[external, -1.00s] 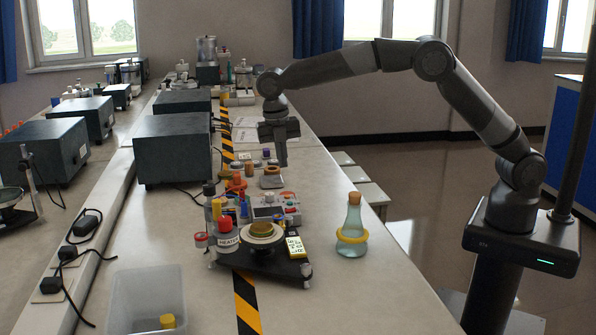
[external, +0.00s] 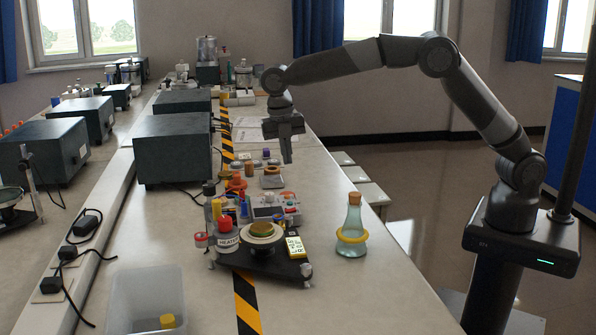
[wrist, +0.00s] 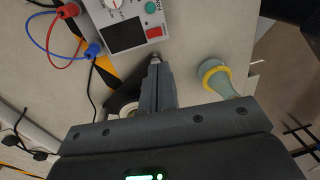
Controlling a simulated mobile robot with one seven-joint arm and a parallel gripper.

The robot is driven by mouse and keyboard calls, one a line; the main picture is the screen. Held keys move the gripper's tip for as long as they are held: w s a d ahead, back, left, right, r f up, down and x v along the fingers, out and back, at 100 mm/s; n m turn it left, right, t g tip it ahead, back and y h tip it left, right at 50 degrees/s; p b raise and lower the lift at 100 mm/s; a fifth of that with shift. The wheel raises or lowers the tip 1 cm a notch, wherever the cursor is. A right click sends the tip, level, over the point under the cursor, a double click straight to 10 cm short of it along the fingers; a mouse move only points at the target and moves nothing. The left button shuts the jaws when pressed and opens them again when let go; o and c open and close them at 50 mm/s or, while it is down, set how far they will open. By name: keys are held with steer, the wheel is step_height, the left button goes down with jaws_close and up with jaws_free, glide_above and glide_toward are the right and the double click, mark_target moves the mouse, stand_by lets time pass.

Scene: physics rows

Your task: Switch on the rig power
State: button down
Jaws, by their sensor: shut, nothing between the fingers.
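A pale instrument box (external: 291,211) with a dark screen stands on the bench beyond the round platform. In the wrist view the box (wrist: 128,48) shows a dial, a dark screen (wrist: 125,35), a green round button (wrist: 151,7) and a red switch-like block (wrist: 153,32) along one edge. I cannot read the switch's position. My gripper (external: 288,161) is shut and empty, pointing down above the bench behind the box. In the wrist view its fingertips (wrist: 155,59) appear just below the red block in the picture; the height gap is unclear.
A flask with a yellow ring (external: 352,237) stands near the bench's right edge.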

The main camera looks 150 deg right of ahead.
mark_target(294, 209)
steer(key=f, duration=0.9)
steer(key=s+a+f, duration=0.1)
steer(key=f, duration=0.3)
steer(key=shift+s+a+f, duration=0.1)
steer(key=shift+f, duration=0.25)
steer(key=shift+s+a+f, duration=0.1)
steer(key=shift+f, duration=0.15)
steer(key=shift+w+d+r, duration=0.1)
steer(key=shift+w+d, duration=0.45)
steer(key=shift+d, duration=0.05)
step_height(294, 209, up, 14)
steer(key=w+d, duration=0.1)
steer(key=shift+w, duration=0.15)
stand_by(0.6)
